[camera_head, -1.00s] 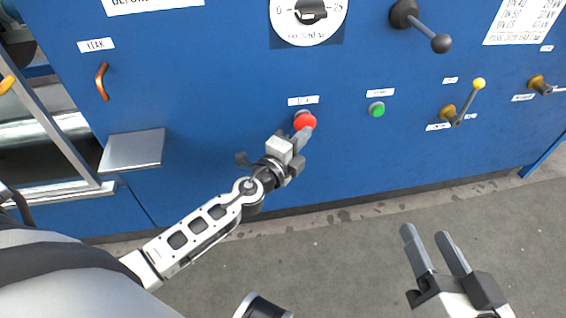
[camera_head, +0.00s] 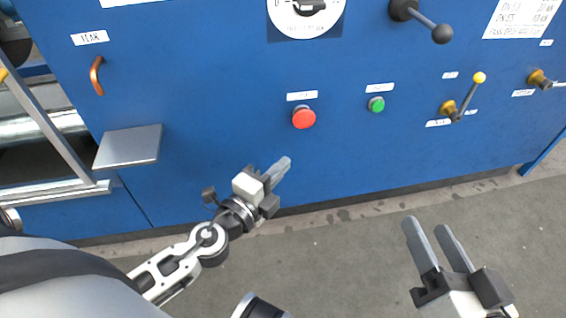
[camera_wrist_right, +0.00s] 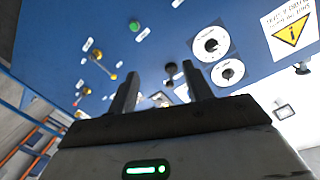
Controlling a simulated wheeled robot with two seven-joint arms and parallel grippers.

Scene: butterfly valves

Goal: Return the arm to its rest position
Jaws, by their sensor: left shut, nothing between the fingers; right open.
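My left gripper (camera_head: 279,170) is shut and empty. It is in front of the lower part of the blue panel, below and to the left of the red button (camera_head: 304,118), with a clear gap between them. My right gripper (camera_head: 434,246) is open and empty at the lower right of the head view, over the grey floor. Its two fingers also show in the right wrist view (camera_wrist_right: 165,92), spread apart with the blue panel beyond them.
The blue panel (camera_head: 220,100) carries a green button (camera_head: 376,104), a yellow-knobbed lever (camera_head: 465,98), a black-knobbed lever (camera_head: 422,23), a white dial (camera_head: 303,15) and a copper handle (camera_head: 97,76). A metal shelf (camera_head: 128,147) juts out at left. The floor (camera_head: 350,250) is clear.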

